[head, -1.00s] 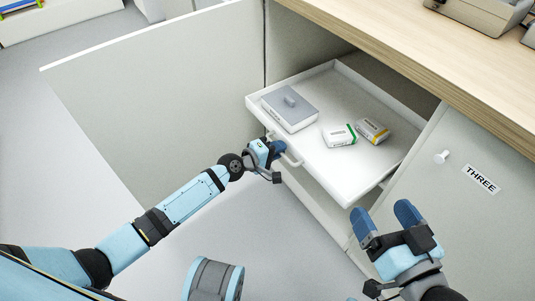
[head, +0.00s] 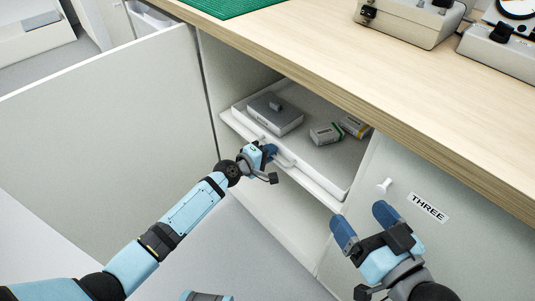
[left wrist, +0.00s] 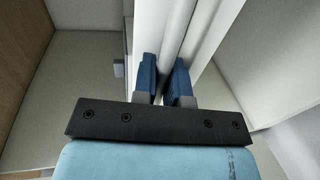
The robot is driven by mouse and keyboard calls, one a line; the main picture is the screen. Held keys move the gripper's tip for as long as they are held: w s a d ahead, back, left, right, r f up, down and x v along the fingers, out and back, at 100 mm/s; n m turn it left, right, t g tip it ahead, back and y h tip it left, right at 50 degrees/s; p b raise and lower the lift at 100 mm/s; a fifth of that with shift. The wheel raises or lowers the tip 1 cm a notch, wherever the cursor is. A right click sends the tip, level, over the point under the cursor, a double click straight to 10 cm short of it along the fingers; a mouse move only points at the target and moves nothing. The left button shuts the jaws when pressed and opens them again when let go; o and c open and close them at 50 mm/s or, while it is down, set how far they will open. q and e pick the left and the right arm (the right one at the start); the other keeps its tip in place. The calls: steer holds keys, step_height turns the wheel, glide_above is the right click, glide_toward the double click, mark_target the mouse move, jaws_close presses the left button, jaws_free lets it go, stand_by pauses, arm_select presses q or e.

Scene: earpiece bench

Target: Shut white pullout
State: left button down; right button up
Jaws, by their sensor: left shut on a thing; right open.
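The white pullout (head: 335,178) is a shallow tray inside the open cabinet under the wooden bench top. It sits mostly inside, with its front edge near the cabinet opening. My left gripper (head: 270,152) is shut on the pullout's white handle (head: 286,161) at the front. In the left wrist view the two blue fingers (left wrist: 166,88) close around the white handle bar (left wrist: 176,35). My right gripper (head: 362,226) is open and empty, in front of the door labelled THREE.
A grey lidded box (head: 275,115) and two small cartons, one green-marked (head: 325,133) and one yellow-marked (head: 354,126), lie in the pullout. An open cabinet door (head: 105,150) stands at left. The door labelled THREE (head: 428,207) is shut. Grey devices (head: 408,20) stand on the bench top (head: 400,90).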

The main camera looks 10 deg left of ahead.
steer(key=shift+f, duration=0.1)
arm_select(q)
steer(key=c, duration=1.2)
jaws_free()
steer(key=shift+s+f, duration=0.1)
